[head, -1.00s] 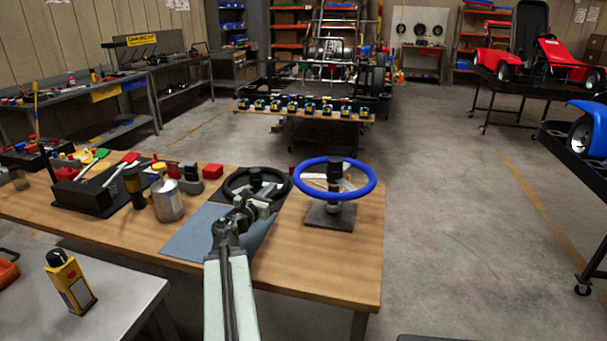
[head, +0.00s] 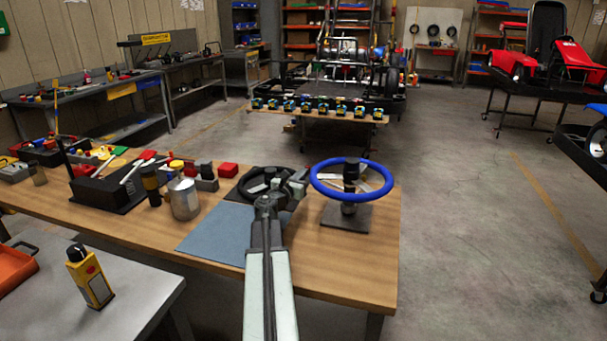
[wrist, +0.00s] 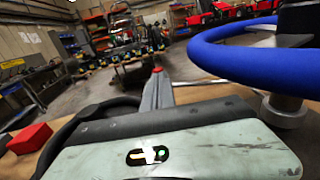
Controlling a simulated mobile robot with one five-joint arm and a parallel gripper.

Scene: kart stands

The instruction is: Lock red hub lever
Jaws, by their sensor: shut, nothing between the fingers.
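My gripper (head: 299,180) is shut and empty, in the gap between the black steering wheel (head: 245,192) and the blue steering wheel (head: 318,188). In the wrist view my gripper (wrist: 157,84) points ahead, with the blue wheel (wrist: 215,60) close on its right and the black wheel (wrist: 70,122) low on its left. A small red tip (wrist: 157,69) shows just at the end of the fingers; I cannot tell whether it is the hub lever or whether they touch. No lever is clear in the head view, where my gripper covers that spot.
A grey table (head: 130,290) with a yellow bottle (head: 90,280) stands front left.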

